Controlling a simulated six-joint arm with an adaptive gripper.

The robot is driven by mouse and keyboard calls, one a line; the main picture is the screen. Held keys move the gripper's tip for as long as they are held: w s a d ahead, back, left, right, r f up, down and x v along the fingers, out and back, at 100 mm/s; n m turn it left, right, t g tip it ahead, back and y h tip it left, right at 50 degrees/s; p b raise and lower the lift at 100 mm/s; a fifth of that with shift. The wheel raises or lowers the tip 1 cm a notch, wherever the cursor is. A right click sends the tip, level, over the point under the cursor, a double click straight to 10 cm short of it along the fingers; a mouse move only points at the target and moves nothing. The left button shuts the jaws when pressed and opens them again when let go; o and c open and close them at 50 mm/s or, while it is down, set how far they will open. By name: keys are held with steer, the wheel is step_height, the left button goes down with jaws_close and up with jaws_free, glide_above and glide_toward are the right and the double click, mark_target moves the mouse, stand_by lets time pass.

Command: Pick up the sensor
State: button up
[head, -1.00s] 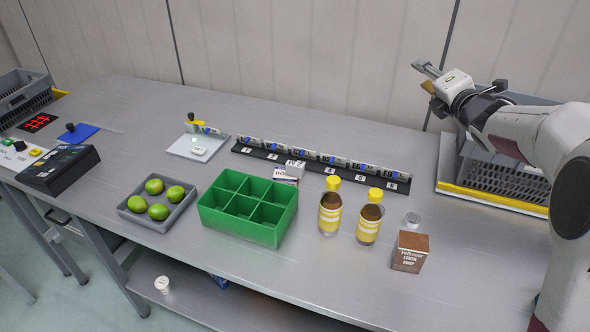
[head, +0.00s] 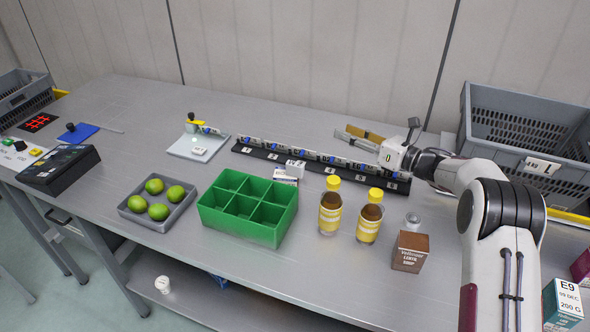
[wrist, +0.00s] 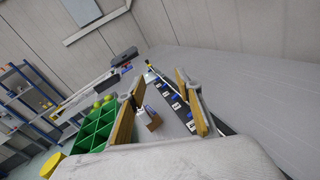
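My gripper (head: 344,133) is over the right part of the table, fingers pointing left. In the wrist view it shows (wrist: 160,80) two yellow-padded fingers spread apart with nothing between the pads. A long black rack (head: 270,156) of numbered slots holds several small grey-and-blue parts; the rack also shows beyond the fingers in the wrist view (wrist: 178,112). My gripper is at its right end, apparently above or behind it. A pale plate (head: 184,149) at the rack's left end carries a small yellow-and-black device (head: 194,124). I cannot tell which item is the sensor.
A green divided box (head: 262,232), a grey tray of green fruit (head: 134,212), two yellow-capped bottles (head: 329,212) and a brown box (head: 409,252) stand in front of the rack. A grey crate (head: 510,135) is at the right. The back of the table is clear.

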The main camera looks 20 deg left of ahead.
mark_target(303, 167)
steer(key=s+a+f+n+g, duration=0.1)
steer(key=s+f+n+g, duration=0.1)
steer(key=f, duration=0.1)
steer(key=s+f+n+g+y, duration=0.1)
steer(key=s+f+n+g, duration=0.1)
steer(key=f, duration=0.1)
steer(key=s+a+f+n+g, duration=0.1)
steer(key=s+f+n, duration=0.1)
steer(key=s+f, duration=0.1)
steer(key=shift+a+f+n+g, duration=0.3)
steer(key=shift+a+f+g, duration=0.05)
steer(key=shift+f+g, duration=0.05)
steer(key=shift+a, duration=1.3)
steer(key=shift+a, duration=0.1)
steer(key=shift+w+a+r, duration=0.1)
steer(key=shift+a, duration=1.15)
steer(key=shift+w+a, duration=0.1)
steer(key=shift+a, duration=1.1)
jaws_close()
